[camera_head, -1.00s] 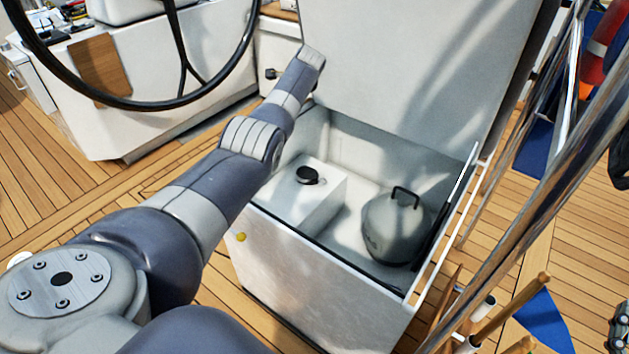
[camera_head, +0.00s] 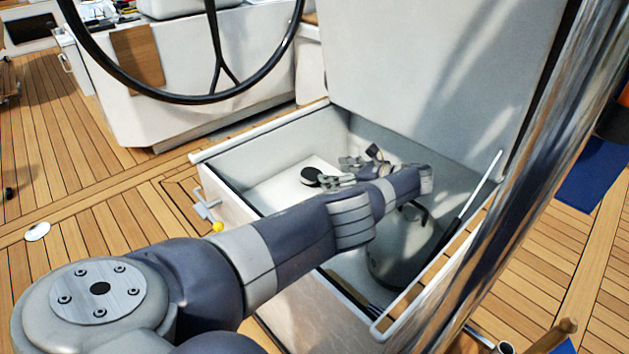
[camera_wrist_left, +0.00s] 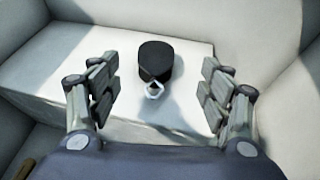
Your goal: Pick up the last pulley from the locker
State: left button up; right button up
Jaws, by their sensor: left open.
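The pulley (camera_head: 311,176) is a black, round piece that sits on a white raised block inside the open locker (camera_head: 255,132). In the left wrist view the pulley (camera_wrist_left: 155,62) has a small metal shackle on its near side. My left gripper (camera_head: 340,172) reaches into the locker from the right of the pulley, with fingers spread and nothing between the tips. In the wrist view its fingers (camera_wrist_left: 160,85) stand apart on either side of the pulley's line, with the pulley a little ahead. My right gripper is not in view.
A grey rounded container with a black handle (camera_head: 400,250) stands in the locker's deeper part, partly behind my left arm. The raised lid (camera_head: 430,70) stands behind. A steering wheel (camera_head: 180,98) is at upper left and a thick metal pole (camera_head: 530,150) at right.

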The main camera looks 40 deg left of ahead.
aim_at(312, 173)
pick_arm(q)
jog(key=x, duration=0.3)
jog(key=shift+d+f+b, duration=0.1)
jog(key=shift+b, duration=0.25)
jog(key=shift+s+a+f, duration=0.1)
jog(key=shift+a, duration=0.4)
jog(key=x, duration=0.4)
jog(key=shift+s+d+f+b, duration=0.15)
jog(key=shift+s+b, duration=0.1)
jog(key=shift+b, duration=0.1)
jog(key=shift+a, duration=0.35)
jog(key=c, duration=1.2)
